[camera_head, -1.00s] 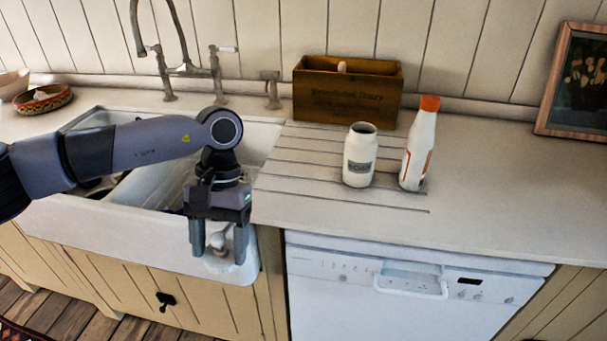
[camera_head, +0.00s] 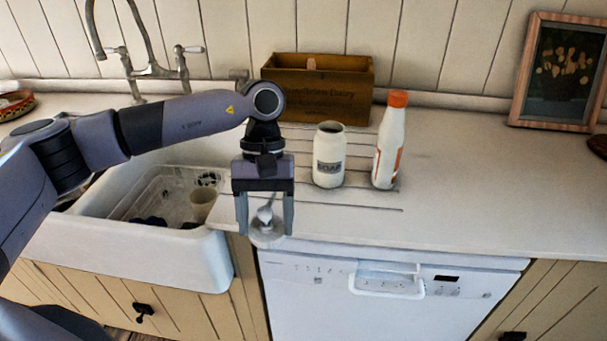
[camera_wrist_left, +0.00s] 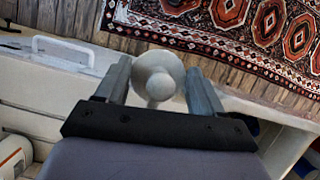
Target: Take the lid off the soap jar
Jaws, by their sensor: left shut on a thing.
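The soap jar (camera_head: 328,168) is white with a dark label and stands upright on the drainboard. Its mouth is uncovered and dark inside. My left gripper (camera_head: 265,232) points down near the counter's front edge, left of and nearer than the jar. In the left wrist view the lid (camera_wrist_left: 158,62) sits between the two fingers of the gripper (camera_wrist_left: 158,85), knob toward the camera. My right gripper is in neither view.
A white bottle (camera_head: 386,155) with an orange cap stands just right of the jar. A wooden box (camera_head: 318,92) is behind them. The sink (camera_head: 150,265), holding a cup (camera_head: 203,205), is at left.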

